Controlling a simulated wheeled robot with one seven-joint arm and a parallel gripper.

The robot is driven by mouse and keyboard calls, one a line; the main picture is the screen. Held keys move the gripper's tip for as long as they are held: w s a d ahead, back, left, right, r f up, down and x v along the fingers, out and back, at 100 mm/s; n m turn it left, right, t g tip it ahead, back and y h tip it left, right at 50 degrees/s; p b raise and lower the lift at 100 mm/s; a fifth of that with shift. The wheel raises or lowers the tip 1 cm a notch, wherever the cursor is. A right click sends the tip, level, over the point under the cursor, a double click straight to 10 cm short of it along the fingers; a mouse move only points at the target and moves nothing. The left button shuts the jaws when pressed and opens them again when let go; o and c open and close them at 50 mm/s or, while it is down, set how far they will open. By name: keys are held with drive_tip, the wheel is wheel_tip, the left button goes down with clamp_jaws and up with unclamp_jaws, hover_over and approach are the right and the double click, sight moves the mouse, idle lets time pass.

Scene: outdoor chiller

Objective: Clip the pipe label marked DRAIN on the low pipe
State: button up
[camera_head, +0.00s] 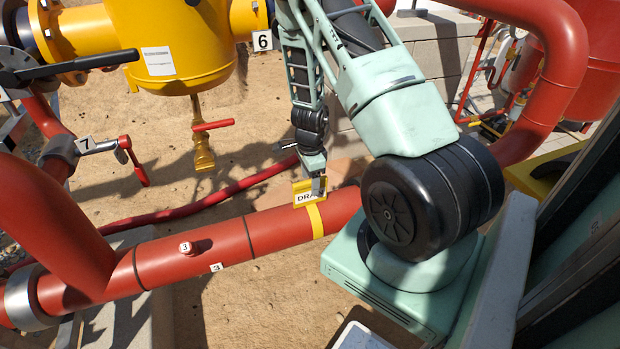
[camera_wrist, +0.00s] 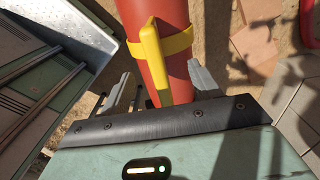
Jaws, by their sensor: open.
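The yellow pipe label (camera_head: 303,190), with black lettering of which "DRA" is readable, stands on top of the low red pipe (camera_head: 195,258). Its yellow band (camera_head: 315,221) wraps over the pipe. My gripper (camera_head: 318,182) is at the label from above and hides the end of the word. In the wrist view the label (camera_wrist: 154,62) shows edge-on, with the band (camera_wrist: 179,44) across the red pipe (camera_wrist: 178,15). My gripper (camera_wrist: 160,88) is open there, its fingers apart on either side of the label. The underside of the band is hidden.
A yellow vessel (camera_head: 170,40) with a hanging yellow valve (camera_head: 203,150) stands behind the pipe. A valve with a red handle, tagged 7 (camera_head: 86,143), is at left. A large red pipe (camera_head: 560,60) bends at right. Bare sandy ground lies in front of the low pipe.

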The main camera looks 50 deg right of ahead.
wheel_tip(320, 180, up, 7)
drive_tip(key=p, duration=0.6)
drive_tip(key=shift+r, duration=0.1)
wheel_tip(320, 180, up, 17)
drive_tip(key=p, duration=0.2)
drive_tip(key=shift+p, duration=0.3)
drive_tip(key=shift+r, duration=0.1)
